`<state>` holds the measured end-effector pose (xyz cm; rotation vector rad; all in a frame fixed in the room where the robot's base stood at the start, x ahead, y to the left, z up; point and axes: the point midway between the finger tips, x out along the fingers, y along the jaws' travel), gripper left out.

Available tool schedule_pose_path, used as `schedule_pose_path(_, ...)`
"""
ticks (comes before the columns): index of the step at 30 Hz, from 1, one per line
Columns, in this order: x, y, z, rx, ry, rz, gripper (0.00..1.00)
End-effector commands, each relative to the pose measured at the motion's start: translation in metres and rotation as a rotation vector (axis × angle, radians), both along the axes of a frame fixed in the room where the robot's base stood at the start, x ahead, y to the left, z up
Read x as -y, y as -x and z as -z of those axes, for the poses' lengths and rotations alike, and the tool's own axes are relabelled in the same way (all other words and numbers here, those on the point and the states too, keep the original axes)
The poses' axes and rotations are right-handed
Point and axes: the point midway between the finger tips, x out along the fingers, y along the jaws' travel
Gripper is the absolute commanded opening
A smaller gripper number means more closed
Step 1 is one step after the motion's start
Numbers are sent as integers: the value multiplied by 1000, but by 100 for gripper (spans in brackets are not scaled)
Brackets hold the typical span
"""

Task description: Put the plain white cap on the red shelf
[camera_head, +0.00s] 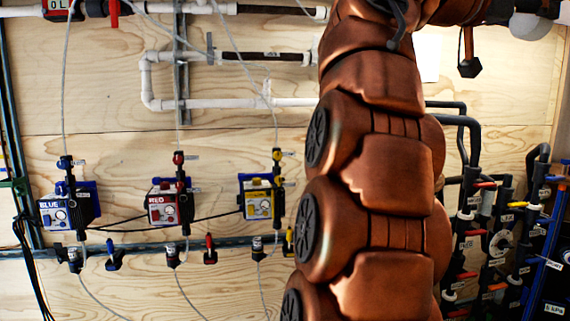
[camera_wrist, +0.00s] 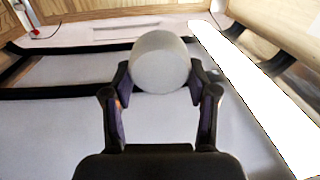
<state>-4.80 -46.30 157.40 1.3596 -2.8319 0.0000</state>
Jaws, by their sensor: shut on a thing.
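The plain white cap (camera_wrist: 160,60) is a smooth, rounded white piece in the wrist view. My gripper (camera_wrist: 161,77) is shut on it, with one dark finger against each side. The cap sticks out beyond the fingertips. In the head view my copper-coloured arm rises through the middle right and leaves at the top, and I cannot make out the fingers there. I cannot pick out a red shelf in either view.
Blue, red (camera_head: 163,205) and yellow pump boxes hang on the plywood wall (camera_head: 110,110), with thin tubes. White pipes (camera_head: 225,103) run above them. Black pipes with coloured valves (camera_head: 480,240) stand at right. In the wrist view, dark bars (camera_wrist: 60,93) cross a pale surface beside a bright strip (camera_wrist: 255,95).

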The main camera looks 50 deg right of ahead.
Motion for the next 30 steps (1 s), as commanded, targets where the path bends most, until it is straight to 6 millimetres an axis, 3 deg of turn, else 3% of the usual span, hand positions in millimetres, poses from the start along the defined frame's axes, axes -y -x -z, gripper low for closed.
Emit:
schedule_pose_path(20,0,0,0,0,0,0,0)
schedule_pose_path(30,9,-12,-1,3,0,-23,0)
